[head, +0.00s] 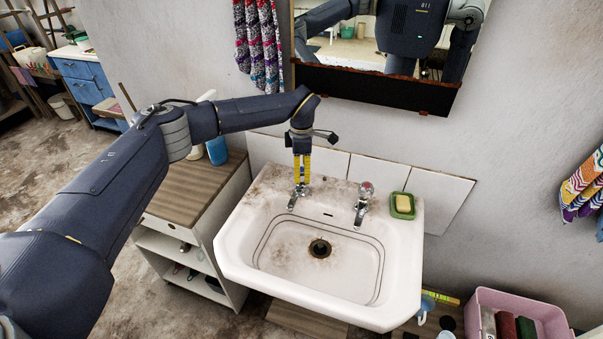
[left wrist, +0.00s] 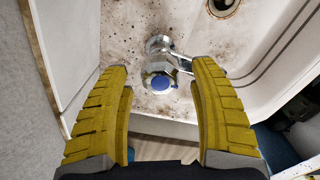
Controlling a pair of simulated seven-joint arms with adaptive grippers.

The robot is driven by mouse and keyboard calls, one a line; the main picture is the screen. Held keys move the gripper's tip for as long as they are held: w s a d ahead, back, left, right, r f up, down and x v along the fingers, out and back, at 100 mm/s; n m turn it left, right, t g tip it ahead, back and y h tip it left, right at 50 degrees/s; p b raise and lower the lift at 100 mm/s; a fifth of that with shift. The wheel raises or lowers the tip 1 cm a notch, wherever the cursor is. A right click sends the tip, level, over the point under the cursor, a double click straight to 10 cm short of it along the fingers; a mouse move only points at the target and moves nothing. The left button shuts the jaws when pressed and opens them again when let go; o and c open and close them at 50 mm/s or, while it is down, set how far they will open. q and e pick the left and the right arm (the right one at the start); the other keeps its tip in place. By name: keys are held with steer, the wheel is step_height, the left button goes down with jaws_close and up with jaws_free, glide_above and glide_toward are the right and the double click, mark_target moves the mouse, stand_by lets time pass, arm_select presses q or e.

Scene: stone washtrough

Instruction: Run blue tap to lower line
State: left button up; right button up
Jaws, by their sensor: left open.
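The blue tap (left wrist: 160,82) is a chrome tap with a blue cap, at the left of the white basin (head: 232,245). In the head view its spout (head: 296,201) shows below my fingers; the cap is hidden. My left gripper (head: 301,182) points down over this tap with its yellow fingers. In the left wrist view its fingers (left wrist: 161,68) stand open, one on each side of the capped head, with gaps between. Two dark lines (left wrist: 275,48) run around the inner basin wall. I see no water in the basin or from the spout. My right gripper is out of view.
A second tap (head: 363,203) with a reddish cap stands to the right, beside a green dish (head: 402,207) with soap. The drain (head: 319,248) looks open. A wooden-topped cabinet (head: 190,185) stands left of the basin. A mirror (head: 372,58) hangs above.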

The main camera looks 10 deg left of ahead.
arm_select(q)
steer(key=shift+f, duration=0.75)
steer(key=c, duration=1.3)
steer(key=shift+n, duration=3.1)
